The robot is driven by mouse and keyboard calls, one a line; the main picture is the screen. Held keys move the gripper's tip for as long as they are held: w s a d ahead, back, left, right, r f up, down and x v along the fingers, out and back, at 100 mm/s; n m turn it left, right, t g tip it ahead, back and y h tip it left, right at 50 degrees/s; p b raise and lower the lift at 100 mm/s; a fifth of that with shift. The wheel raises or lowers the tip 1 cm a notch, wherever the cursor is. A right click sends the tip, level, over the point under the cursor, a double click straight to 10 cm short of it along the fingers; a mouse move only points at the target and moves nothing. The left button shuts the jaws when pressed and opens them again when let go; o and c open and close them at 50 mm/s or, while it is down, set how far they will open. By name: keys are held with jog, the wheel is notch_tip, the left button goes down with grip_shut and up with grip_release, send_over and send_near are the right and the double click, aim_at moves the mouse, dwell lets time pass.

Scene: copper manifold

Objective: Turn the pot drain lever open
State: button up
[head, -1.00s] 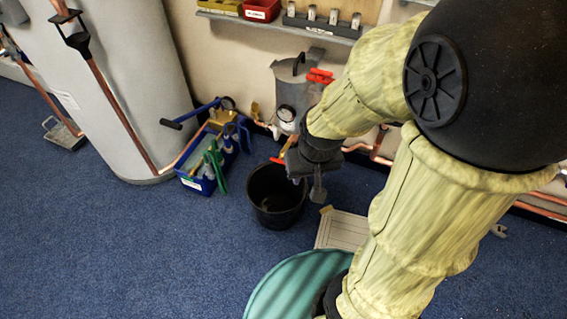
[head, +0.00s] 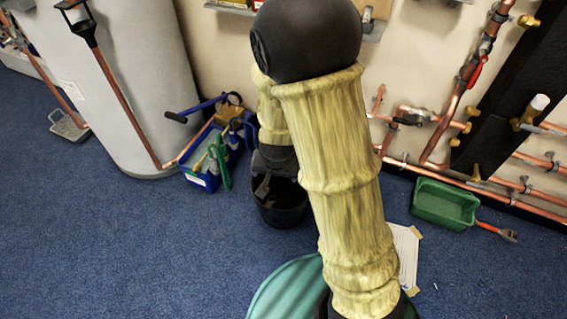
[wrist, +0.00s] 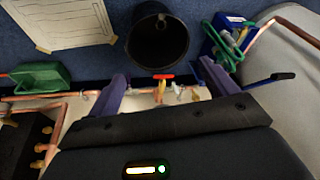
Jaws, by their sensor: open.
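A small red lever (wrist: 163,76) on a yellow fitting shows in the wrist view, beside the rim of a black bucket (wrist: 157,38); I take it for the pot drain lever. My gripper (wrist: 160,78) is open and empty, its two purple-grey fingers spread with the lever between them in the picture. I cannot tell the depth gap or any touch. In the head view my gripper (head: 264,184) points down over the black bucket (head: 280,212). My arm hides the pot and the lever there.
A blue tool crate (head: 212,165) stands left of the bucket, beside a large grey cylinder (head: 125,90). Copper pipes (head: 475,60) line the wall at right. Blue carpet at front left is clear.

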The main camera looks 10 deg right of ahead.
jog(key=w+a+f+m+t+h+b, duration=0.1)
jog(key=w+a+f+t+h+b, duration=0.1)
jog(key=f+t+h, duration=0.3)
jog(key=w+a+f+m+t+h+b, duration=0.2)
jog(key=f+t+h+b, duration=0.3)
jog(key=f, duration=0.9)
jog(key=shift+w+f+t+h, duration=0.15)
jog(key=shift+w+t+h, duration=0.15)
jog(key=shift+w+t, duration=0.15)
jog(key=shift+b, duration=0.3)
jog(key=b+x, duration=0.5)
jog(key=x, duration=1.2)
jog(key=shift+b, duration=0.35)
jog(key=shift+w, duration=0.15)
jog(key=shift+c, duration=0.3)
